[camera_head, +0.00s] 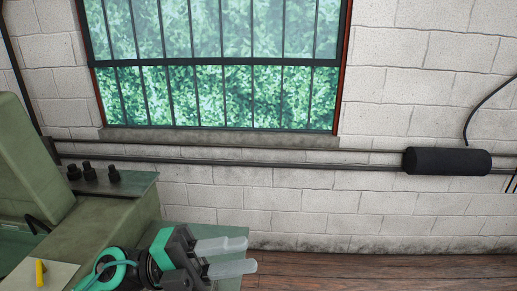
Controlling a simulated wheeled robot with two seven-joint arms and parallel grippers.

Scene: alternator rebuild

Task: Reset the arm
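My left gripper (238,255) is at the bottom of the head view, left of centre, with its two pale grey fingers pointing right. A gap shows between the fingers and nothing is held in it. The gripper is open and in front of a green bench or machine bed (205,236). The teal and black parts behind the fingers are my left wrist. My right gripper is not in view. No alternator parts can be made out.
A green machine (105,225) with several black knobs (90,172) fills the lower left. A yellow piece (40,272) is at the bottom left. A barred window (215,65), pipes and a black cylinder (446,161) line the brick wall. Wooden floor (390,270) is clear at lower right.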

